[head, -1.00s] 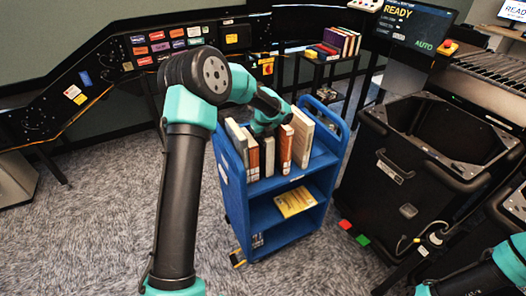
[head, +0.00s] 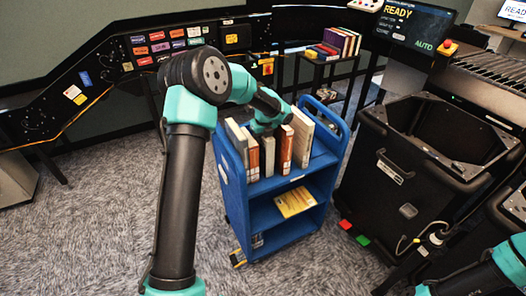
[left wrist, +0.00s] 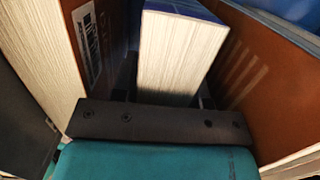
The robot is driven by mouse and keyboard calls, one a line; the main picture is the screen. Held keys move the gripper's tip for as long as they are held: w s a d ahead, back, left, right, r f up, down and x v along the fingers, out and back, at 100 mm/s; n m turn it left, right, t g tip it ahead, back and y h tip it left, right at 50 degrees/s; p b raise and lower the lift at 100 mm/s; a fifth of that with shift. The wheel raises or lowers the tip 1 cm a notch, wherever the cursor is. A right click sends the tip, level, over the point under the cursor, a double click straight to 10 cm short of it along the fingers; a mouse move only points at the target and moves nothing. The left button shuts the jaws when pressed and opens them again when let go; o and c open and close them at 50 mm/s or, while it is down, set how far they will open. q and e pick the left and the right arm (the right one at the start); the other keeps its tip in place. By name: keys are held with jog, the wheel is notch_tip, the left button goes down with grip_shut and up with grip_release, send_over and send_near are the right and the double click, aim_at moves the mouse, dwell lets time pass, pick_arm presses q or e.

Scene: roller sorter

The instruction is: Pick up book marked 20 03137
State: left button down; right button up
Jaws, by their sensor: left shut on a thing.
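Several books stand upright on the top shelf of the blue cart (head: 290,187) in the head view. My left gripper (head: 267,131) reaches down among them from above. It is shut on a pale book (head: 268,158) between two brown ones, a left brown book (head: 252,160) and a right brown book (head: 286,148). In the left wrist view the held book (left wrist: 175,50) shows white page edges and a bit of blue cover; the gripper's dark bar hides its near end. A barcode label shows on the book to its left. I cannot read the number 20 03137 anywhere. My right gripper is out of view.
A yellow book (head: 295,202) lies on the cart's middle shelf. A black bin (head: 405,190) stands close to the cart's right. A small rack (head: 325,75) with coloured books is behind. Carpet is clear left of the cart.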

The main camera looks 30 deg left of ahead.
pick_arm(q)
jog(key=shift+r, duration=0.15)
notch_tip(320, 180, up, 18)
jog(key=shift+r, duration=0.15)
dwell(0.5)
dwell(0.4)
